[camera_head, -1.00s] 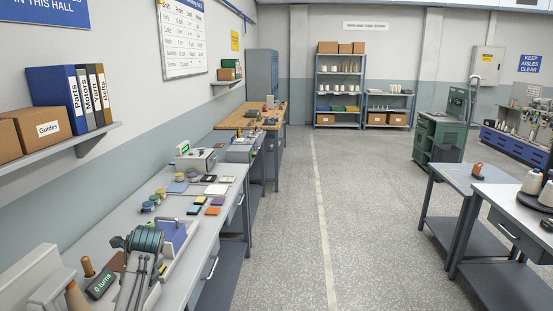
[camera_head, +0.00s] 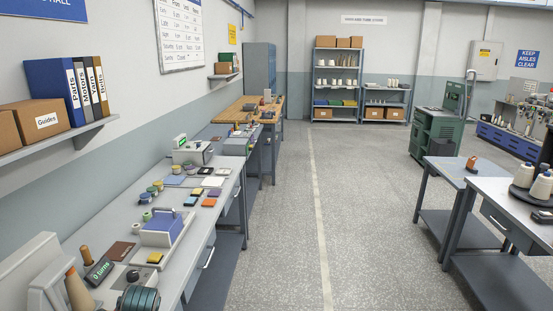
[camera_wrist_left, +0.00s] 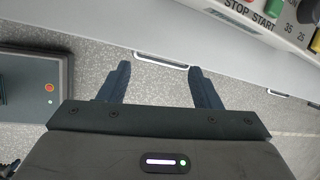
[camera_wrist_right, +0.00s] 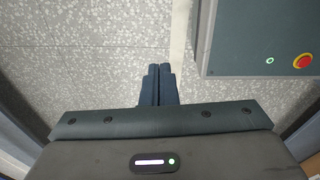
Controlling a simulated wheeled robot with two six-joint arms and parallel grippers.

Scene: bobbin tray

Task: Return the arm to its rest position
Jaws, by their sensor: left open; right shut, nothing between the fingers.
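My left gripper (camera_wrist_left: 160,85) is open and empty in the left wrist view, with its two dark fingers apart. It is beside the bench edge, with grey floor between and below its fingers. My right gripper (camera_wrist_right: 158,84) is shut and empty over speckled floor in the right wrist view. Neither pair of fingertips shows in the head view. There, a teal ridged round part (camera_head: 138,298) is cut off by the bottom edge; I cannot tell for sure whether it belongs to my left arm.
The grey bench (camera_head: 125,220) on the left carries a blue block on a pale base (camera_head: 163,229), a turns counter (camera_head: 98,270), a thread cone (camera_head: 78,291) and small coloured pieces. A control panel (camera_wrist_left: 255,18) is near the left gripper. The aisle (camera_head: 285,220) is clear.

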